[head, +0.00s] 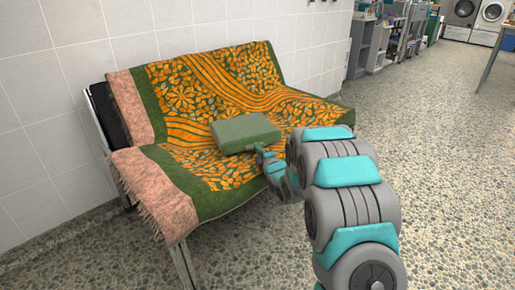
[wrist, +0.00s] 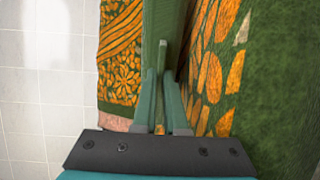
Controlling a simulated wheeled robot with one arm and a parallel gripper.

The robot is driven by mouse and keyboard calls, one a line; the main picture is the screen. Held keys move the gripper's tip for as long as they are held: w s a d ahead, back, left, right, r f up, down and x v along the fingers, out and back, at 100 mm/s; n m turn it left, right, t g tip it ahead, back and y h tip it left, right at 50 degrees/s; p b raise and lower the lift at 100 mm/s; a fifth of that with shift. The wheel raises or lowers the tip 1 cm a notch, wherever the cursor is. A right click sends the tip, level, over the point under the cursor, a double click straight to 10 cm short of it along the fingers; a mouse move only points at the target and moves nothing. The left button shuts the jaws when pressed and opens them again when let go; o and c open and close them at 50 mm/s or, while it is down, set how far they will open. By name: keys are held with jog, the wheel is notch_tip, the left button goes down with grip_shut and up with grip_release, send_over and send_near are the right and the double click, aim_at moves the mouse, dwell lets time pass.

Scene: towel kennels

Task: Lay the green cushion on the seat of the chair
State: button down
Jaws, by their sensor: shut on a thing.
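The green cushion (head: 246,133) is a flat rounded block, lying roughly level over the seat of the chair (head: 190,176), which is wide and bench-like. A green and orange patterned cloth covers the seat. My gripper (head: 266,160) is shut on the near edge of the cushion. In the wrist view the cushion (wrist: 160,30) shows edge-on between the fingers of my gripper (wrist: 162,80), close to the patterned cloth on the right. I cannot tell whether its underside touches the seat.
The patterned cloth (head: 215,85) also drapes over the backrest, with a pink fringed end (head: 155,195) at the left. A tiled wall (head: 70,80) stands behind. Speckled floor (head: 450,130) is clear at the right. Grey shelving (head: 362,45) and washing machines (head: 490,14) stand farther back.

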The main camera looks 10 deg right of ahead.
jog(key=c, duration=0.9)
grip_release()
jog(key=v, duration=0.7)
jog(key=shift+s, duration=0.1)
jog(key=shift+s+d+r+m, duration=0.2)
jog(key=shift+s+d+m, duration=0.2)
jog(key=shift+s, duration=0.05)
jog(key=s+d+r+m+g+h+p, duration=0.2)
jog(key=s+d+m+g+h, duration=0.15)
jog(key=s+m, duration=0.4)
jog(key=s+d+r+m+g+h+p, duration=0.1)
jog(key=s+d+r+m+g+h, duration=0.25)
jog(key=s, duration=0.65)
jog(key=s+a+r+m+g+y+p, duration=0.1)
jog(key=s+a+m+g, duration=0.1)
jog(key=s, duration=1)
jog(key=s+a+r+m+g+y+p, duration=0.1)
jog(key=s+m+g, duration=0.3)
jog(key=s, duration=0.8)
jog(key=s+a+r+m+g+y+p, duration=0.1)
jog(key=s+g, duration=0.4)
jog(key=s, duration=0.6)
jog(key=a+r+m, duration=0.1)
jog(key=a+m, duration=0.1)
jog(key=shift+s+a+r, duration=0.15)
jog(key=shift+s+a, duration=0.25)
